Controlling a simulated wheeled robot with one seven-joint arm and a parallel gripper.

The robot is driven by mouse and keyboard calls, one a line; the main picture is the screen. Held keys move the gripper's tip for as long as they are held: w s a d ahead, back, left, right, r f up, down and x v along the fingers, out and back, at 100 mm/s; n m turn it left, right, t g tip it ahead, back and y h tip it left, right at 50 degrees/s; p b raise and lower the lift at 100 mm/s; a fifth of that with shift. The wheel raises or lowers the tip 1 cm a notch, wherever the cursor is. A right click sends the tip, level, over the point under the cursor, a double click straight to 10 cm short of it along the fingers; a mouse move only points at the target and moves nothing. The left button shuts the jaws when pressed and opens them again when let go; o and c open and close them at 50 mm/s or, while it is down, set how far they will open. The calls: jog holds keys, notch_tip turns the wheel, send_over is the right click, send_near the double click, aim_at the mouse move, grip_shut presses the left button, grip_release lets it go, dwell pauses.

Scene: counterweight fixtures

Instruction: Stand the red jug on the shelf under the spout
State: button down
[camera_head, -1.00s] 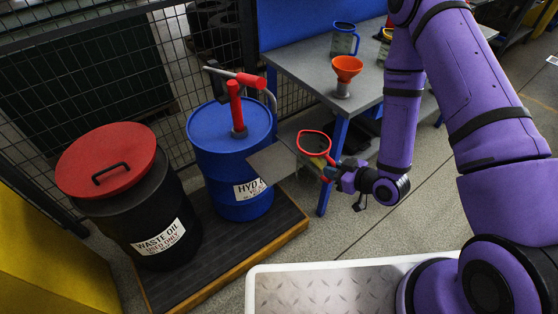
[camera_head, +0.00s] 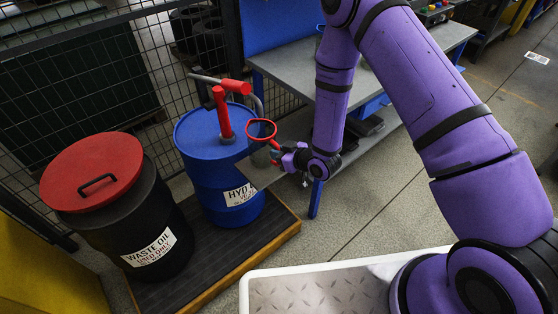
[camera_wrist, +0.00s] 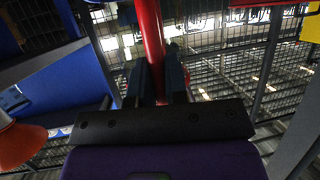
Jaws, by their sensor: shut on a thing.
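The red jug shows mainly as its red rim and handle (camera_head: 272,141) in the head view; its body is hard to make out. My gripper (camera_head: 278,154) is shut on the handle from the right. In the wrist view the red handle (camera_wrist: 151,40) runs between my fingers (camera_wrist: 156,82). The grey shelf (camera_head: 262,178) juts from the right side of the blue drum (camera_head: 205,168), partly hidden. The grey spout (camera_head: 259,105) curves down behind the jug's rim in the picture. I cannot tell whether the jug is directly beneath it or touches the shelf.
The red pump (camera_head: 222,112) stands on the blue drum. A black waste oil drum (camera_head: 155,215) with a red lid is at left, on the same low platform (camera_head: 230,255). A grey workbench (camera_head: 290,68) is behind my arm. An orange funnel (camera_wrist: 18,143) shows in the wrist view.

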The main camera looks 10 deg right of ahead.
jog(key=shift+d+f, duration=0.1)
jog(key=shift+f, duration=1.7)
jog(key=c, duration=1.1)
grip_release()
